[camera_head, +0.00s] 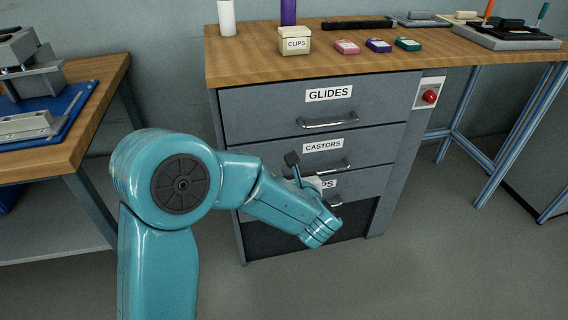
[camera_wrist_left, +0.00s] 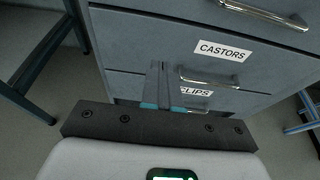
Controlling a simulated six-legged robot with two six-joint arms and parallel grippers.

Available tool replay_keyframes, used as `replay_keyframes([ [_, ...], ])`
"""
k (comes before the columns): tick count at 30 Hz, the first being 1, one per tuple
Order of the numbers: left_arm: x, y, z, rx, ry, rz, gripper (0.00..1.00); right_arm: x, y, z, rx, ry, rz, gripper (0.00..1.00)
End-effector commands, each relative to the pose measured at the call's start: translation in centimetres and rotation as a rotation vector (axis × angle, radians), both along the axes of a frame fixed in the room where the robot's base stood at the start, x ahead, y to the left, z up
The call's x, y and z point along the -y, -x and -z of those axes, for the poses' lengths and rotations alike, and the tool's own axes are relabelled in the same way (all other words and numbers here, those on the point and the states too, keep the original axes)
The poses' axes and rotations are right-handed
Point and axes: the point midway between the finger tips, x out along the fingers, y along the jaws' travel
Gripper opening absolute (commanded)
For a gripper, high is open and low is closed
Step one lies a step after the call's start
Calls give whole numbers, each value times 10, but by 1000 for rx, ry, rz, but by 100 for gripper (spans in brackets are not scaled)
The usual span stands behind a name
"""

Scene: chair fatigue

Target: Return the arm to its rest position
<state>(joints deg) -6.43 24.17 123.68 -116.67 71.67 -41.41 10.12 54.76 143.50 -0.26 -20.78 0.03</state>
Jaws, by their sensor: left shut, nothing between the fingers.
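My left arm (camera_head: 270,200) is teal and reaches from the lower left toward the front of a grey drawer cabinet (camera_head: 255,125). My left gripper shows in the wrist view (camera_wrist_left: 160,72), its narrow fingers together with nothing between them. They overlap the front of the lower drawers and cover the start of the CLIPS label (camera_wrist_left: 197,92). In the head view the fingers are mostly hidden by my wrist. I cannot tell whether they touch the drawer. My right gripper is not in view.
The drawers labelled GLIDES (camera_head: 329,93) and CASTORS (camera_head: 323,145) look closed, with projecting metal handles. A red button (camera_head: 430,96) is on the cabinet's right. A CLIPS box (camera_head: 295,43) stands on the wooden top. A second bench (camera_head: 92,75) stands left.

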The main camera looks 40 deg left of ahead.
Motion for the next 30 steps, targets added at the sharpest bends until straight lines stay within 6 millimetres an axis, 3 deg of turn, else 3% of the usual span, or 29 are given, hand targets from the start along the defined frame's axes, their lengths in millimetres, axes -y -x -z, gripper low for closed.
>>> replay_keyframes([
  [8,6,7,-2,-1,1,-1,0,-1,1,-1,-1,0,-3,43],
  [11,7,11,11,-26,34,-11,0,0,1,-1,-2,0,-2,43],
  [14,11,27,52,-109,159,-59,0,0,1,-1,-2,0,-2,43],
  [17,25,63,118,-233,382,-171,0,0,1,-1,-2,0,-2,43],
  [21,68,134,203,-383,768,-448,0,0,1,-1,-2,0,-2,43],
  [24,116,189,247,-430,1066,-759,0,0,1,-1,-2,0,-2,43],
  [27,167,225,273,-379,1331,-1145,0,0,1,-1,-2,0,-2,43],
  [30,199,238,286,-246,1495,-1489,0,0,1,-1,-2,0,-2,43],
])
